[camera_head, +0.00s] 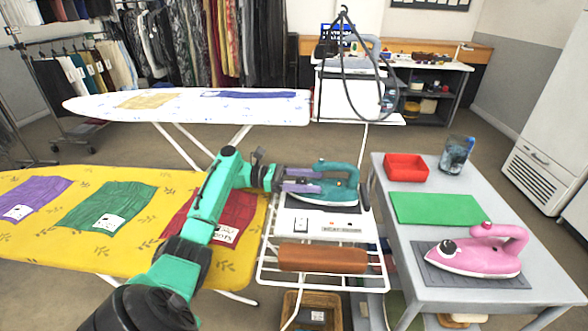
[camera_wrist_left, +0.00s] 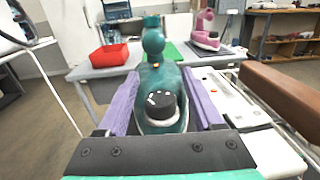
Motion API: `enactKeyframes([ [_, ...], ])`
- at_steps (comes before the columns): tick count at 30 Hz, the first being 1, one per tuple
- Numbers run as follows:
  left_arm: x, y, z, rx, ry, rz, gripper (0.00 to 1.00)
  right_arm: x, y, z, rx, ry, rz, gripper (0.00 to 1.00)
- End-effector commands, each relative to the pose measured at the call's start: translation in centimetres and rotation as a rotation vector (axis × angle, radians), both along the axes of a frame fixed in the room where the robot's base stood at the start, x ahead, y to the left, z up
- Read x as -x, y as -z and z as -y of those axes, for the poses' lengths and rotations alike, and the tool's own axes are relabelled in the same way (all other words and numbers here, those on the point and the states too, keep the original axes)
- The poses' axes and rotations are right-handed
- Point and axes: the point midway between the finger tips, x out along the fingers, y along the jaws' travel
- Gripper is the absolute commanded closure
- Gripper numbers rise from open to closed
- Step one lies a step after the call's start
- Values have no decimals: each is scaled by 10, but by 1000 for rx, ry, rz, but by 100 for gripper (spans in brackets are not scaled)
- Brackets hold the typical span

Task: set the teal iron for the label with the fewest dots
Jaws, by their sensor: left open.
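The teal iron (camera_head: 330,188) stands on a dark rest on the white stand in the head view. Purple cloth (camera_head: 36,196), green cloth (camera_head: 118,203) and red cloth (camera_head: 238,208) lie on the yellow ironing board (camera_head: 70,248). Each bears a white label; the dots are too small to count. My right gripper is not in view.
A brown padded roll (camera_head: 322,259) sits at the stand's front. A white ironing board (camera_head: 185,106) stands behind.

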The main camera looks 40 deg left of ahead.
Motion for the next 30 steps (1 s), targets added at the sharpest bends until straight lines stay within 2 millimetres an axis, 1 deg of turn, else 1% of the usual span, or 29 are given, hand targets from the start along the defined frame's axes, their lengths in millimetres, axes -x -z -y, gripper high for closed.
enactKeyframes([
  [8,29,2,-46,0,-3,0,32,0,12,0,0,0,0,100],
  [15,63,3,-97,1,-5,4,32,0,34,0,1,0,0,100],
  [18,71,3,-110,-1,-3,4,32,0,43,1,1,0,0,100],
  [22,77,1,-116,0,-1,2,32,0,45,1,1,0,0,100],
  [30,77,0,-116,-1,0,1,32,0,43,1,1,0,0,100],
])
